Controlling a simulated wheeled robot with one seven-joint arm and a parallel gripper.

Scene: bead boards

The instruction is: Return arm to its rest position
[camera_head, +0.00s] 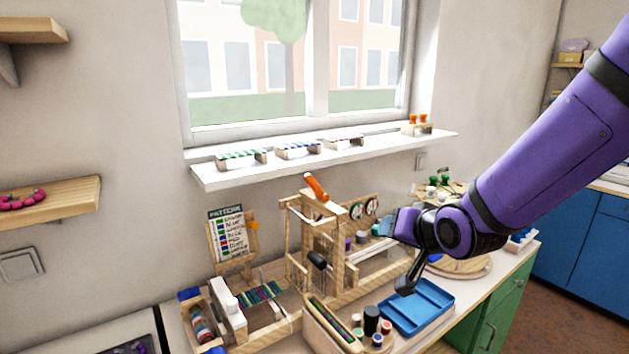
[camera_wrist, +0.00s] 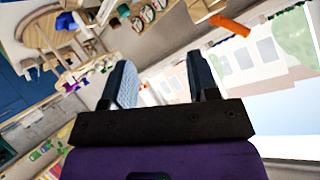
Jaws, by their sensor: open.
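My purple arm reaches in from the right in the head view. The window and room behind appear tilted in that view.
Below my arm are a blue tray (camera_head: 418,308) and several small jars. A pattern board (camera_head: 230,235) stands to the left. The white sill (camera_head: 330,158) holds several bead racks. A round wooden board (camera_head: 462,267) lies at right.

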